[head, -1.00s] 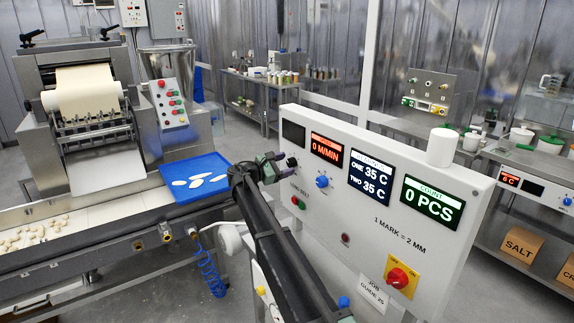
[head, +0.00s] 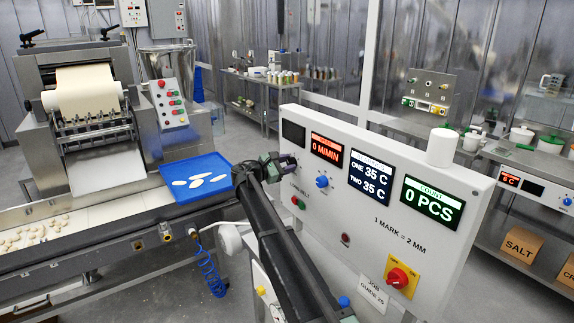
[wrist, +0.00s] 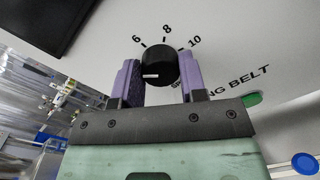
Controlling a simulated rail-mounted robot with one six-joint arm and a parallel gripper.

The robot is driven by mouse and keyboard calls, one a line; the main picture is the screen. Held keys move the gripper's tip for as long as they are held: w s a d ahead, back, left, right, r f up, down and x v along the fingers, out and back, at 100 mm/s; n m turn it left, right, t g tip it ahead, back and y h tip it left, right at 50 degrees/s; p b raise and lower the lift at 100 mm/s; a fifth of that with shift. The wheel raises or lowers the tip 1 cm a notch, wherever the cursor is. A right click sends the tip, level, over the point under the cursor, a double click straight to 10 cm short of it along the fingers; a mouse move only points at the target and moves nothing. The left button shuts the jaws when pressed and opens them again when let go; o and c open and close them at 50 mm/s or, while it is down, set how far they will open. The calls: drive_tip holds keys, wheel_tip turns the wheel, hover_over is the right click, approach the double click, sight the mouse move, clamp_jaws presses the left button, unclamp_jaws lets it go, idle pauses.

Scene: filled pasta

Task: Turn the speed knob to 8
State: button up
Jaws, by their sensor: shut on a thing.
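The speed knob (wrist: 160,66) is black and round in the wrist view, with a short white mark on its lower left part. The figures 6, 8 and 10 are printed around its upper side, with the 8 near the top. My gripper (wrist: 158,80) has its two purple fingers on either side of the knob, shut on it. The label below the knob is partly hidden by the right finger. In the head view my gripper (head: 278,166) is against the left end of the white control panel (head: 392,180), largely hiding the knob.
The panel carries lit displays, a blue knob (head: 322,181) and a red switch on a yellow plate (head: 397,278). A blue tray (head: 178,190) with pale pieces lies left of my arm. "M/MIN" display (head: 326,149) reads 0.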

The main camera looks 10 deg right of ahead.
drive_tip(key=m, duration=0.4)
drive_tip(key=shift+m, duration=0.4)
drive_tip(key=shift+s+f+m+t+y+p, duration=0.1)
drive_tip(key=shift+m+t+y+p, duration=0.15)
drive_tip(key=shift+m, duration=3.2)
drive_tip(key=shift+s+f+m+t+y+p, duration=0.1)
drive_tip(key=shift+m+t+y, duration=0.15)
drive_tip(key=shift+m, duration=3.2)
drive_tip(key=o, duration=0.9)
drive_tip(key=shift+w+r, duration=0.1)
